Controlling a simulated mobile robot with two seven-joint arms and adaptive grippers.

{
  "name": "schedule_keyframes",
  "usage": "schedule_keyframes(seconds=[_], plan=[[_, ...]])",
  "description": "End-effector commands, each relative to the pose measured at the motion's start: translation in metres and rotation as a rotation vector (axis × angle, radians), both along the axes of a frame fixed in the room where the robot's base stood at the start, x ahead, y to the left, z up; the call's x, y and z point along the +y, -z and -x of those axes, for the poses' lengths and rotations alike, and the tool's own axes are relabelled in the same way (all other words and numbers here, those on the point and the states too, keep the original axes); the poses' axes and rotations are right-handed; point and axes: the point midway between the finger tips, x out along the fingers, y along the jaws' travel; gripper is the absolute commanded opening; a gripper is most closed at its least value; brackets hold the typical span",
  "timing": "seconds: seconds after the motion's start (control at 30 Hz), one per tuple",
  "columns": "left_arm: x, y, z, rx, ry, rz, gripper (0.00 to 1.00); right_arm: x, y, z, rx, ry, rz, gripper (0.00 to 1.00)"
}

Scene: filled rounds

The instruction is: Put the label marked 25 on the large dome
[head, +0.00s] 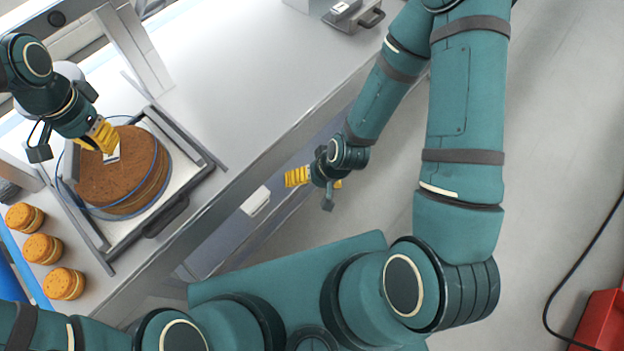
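My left gripper (106,141) has yellow fingers and is over the round brown layered cake (122,180) at the left of the head view. A small white label (112,154) shows at its fingertips, and the fingers look shut on it. Any number on the label cannot be read. A thin blue ring (156,160) runs around the cake, seemingly the rim of a clear large dome; whether the label touches the dome cannot be told. My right gripper (298,177), also with yellow fingers, hangs off the bench's front edge, away from the cake; its opening cannot be made out.
The cake stands on a white board in a dark-framed tray (192,147) with a handle. Several small filled rounds (43,249) line the left side. A grey device (354,14) with a white piece stands at the back. The bench middle (240,90) is clear. A red box (603,320) and black cable lie on the right.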

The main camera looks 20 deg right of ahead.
Motion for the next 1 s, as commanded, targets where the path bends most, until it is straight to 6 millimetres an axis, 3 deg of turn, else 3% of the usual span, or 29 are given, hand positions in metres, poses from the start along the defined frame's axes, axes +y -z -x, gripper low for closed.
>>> schedule_keyframes(seconds=[1.0], plan=[[0.0,0.015,0.0,0.0,0.0,0.0,0.0,0.0,0.011,0.0,0.0,0.0,0.0,0.99]])
